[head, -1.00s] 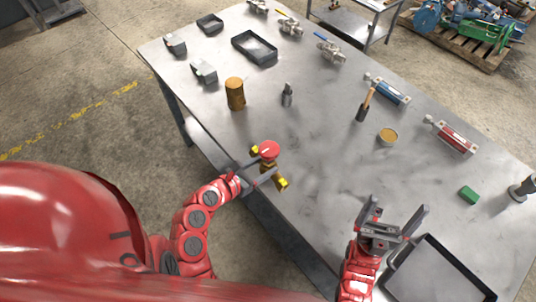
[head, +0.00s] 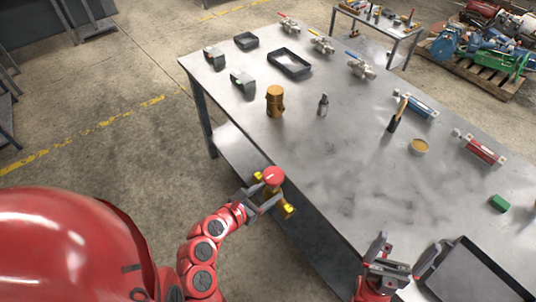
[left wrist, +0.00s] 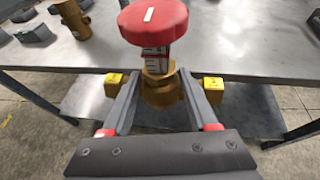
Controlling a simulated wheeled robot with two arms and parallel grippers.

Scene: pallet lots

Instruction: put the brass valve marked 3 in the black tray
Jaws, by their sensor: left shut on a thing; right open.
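My left gripper (head: 266,200) is shut on a brass valve (left wrist: 160,92) with a red handwheel (head: 273,176) and yellow ends. The valve is held upright, just off the table's near edge in the head view. The wheel has a white mark, and a label sits below it; I cannot read a 3. A large black tray (head: 436,283) lies at the near right of the table, partly cut off and partly behind my right gripper. A smaller black tray (head: 289,68) stands at the far left. My right gripper (head: 404,254) is open and empty beside the large tray.
The steel table (head: 335,165) has a clear middle. A brass cylinder (head: 275,101), small grey fitting (head: 323,105), dark-handled tool (head: 396,116), round tin (head: 418,146) and green block (head: 499,203) stand on it. Several valves line the far edge.

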